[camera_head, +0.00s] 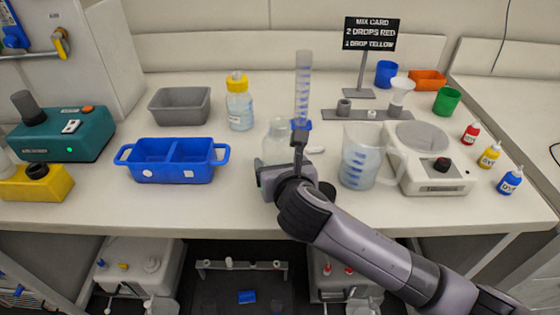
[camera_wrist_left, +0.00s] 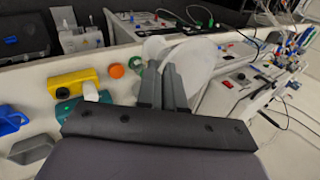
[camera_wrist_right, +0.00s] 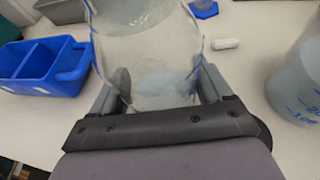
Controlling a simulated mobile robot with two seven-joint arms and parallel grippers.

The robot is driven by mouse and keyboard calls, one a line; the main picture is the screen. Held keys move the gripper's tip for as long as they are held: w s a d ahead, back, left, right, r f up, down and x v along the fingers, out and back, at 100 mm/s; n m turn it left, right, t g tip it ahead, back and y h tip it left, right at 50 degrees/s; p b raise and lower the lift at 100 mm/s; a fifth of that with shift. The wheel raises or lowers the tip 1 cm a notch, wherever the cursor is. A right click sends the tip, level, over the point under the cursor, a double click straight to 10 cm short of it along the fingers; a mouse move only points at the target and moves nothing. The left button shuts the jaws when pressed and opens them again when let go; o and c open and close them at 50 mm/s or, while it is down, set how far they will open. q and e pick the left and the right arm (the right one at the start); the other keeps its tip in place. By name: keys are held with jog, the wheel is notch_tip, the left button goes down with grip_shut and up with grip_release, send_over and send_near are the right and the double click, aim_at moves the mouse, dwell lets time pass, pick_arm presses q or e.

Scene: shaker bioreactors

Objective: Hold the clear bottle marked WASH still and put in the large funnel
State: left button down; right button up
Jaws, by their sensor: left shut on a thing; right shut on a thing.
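The clear bottle (camera_head: 276,142) stands on the bench, partly hidden behind my right gripper (camera_head: 285,172). In the right wrist view the bottle (camera_wrist_right: 150,55) sits between the fingers of my right gripper (camera_wrist_right: 160,95), which are shut on it; I cannot read any marking. My left gripper (camera_wrist_left: 163,82) shows only in the left wrist view. Its fingers are close together, shut on a pale translucent cone that looks like the large funnel (camera_wrist_left: 195,62). The left arm is outside the head view. A smaller white funnel (camera_head: 402,86) sits in the grey rack at the back right.
A graduated cylinder (camera_head: 303,85) stands just behind the bottle. A measuring jug (camera_head: 358,160) and a scale (camera_head: 435,170) are to the right. A blue two-part tray (camera_head: 172,175), yellow-capped bottle (camera_head: 239,107) and grey bin (camera_head: 180,118) are to the left.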

jog(key=shift+f+b, duration=0.45)
jog(key=shift+f, duration=0.9)
jog(key=o, duration=1.2)
jog(key=shift+c, duration=0.2)
jog(key=shift+f, duration=0.1)
jog(key=c, duration=1.3)
